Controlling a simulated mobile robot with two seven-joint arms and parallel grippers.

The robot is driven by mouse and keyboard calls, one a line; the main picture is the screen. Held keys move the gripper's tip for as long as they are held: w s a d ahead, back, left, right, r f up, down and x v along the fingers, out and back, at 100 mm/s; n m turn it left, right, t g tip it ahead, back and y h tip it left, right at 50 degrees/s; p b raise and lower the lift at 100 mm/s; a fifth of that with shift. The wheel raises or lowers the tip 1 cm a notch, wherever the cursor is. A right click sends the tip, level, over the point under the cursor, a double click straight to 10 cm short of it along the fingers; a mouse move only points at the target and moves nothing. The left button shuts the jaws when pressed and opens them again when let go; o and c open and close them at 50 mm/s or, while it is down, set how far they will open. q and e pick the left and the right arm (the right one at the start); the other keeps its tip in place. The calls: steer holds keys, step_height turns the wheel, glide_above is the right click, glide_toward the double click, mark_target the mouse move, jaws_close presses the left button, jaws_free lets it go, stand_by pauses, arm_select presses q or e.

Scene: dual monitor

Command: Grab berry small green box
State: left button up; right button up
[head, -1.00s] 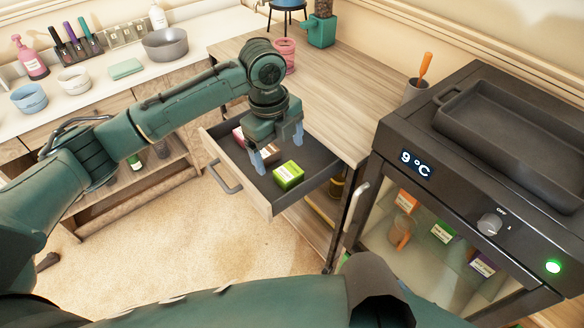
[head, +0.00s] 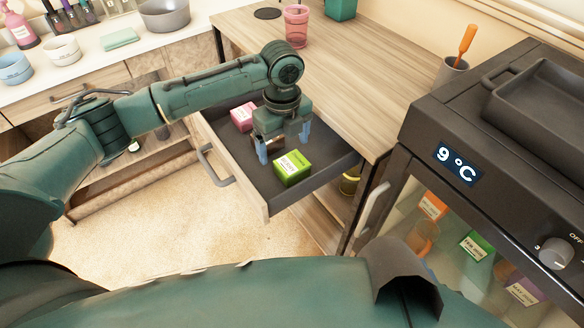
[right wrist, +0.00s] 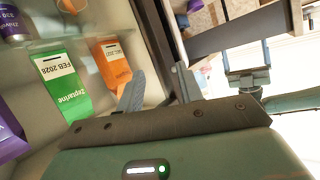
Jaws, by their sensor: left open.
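A small green box (head: 293,168) with a white label lies in the open drawer (head: 323,172), near its front. I cannot read its label. My left gripper (head: 284,146) is open and empty above the drawer, pointing down, just behind the green box. Another green box (head: 476,245) stands behind the glass of the black appliance; in the right wrist view (right wrist: 66,85) its label reads Zeptarine. My right gripper (right wrist: 188,85) looks open in front of that appliance; in the head view it is mostly hidden by my arm.
A pink box (head: 243,116) and a dark box, partly hidden by my gripper, lie farther back in the drawer. The drawer juts from under the wooden counter (head: 350,75). The black appliance (head: 420,130) with a 9 °C display stands to the right, with orange and purple boxes inside.

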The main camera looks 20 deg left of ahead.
mark_target(288, 159)
arm_select(q)
steer(key=f, duration=0.2)
steer(key=d+f, duration=0.1)
steer(key=f, duration=0.1)
steer(key=shift+f+b, duration=0.15)
steer(key=shift+b, duration=0.2)
steer(key=shift+f, duration=0.5)
steer(key=shift+c, duration=0.5)
steer(key=c, duration=1)
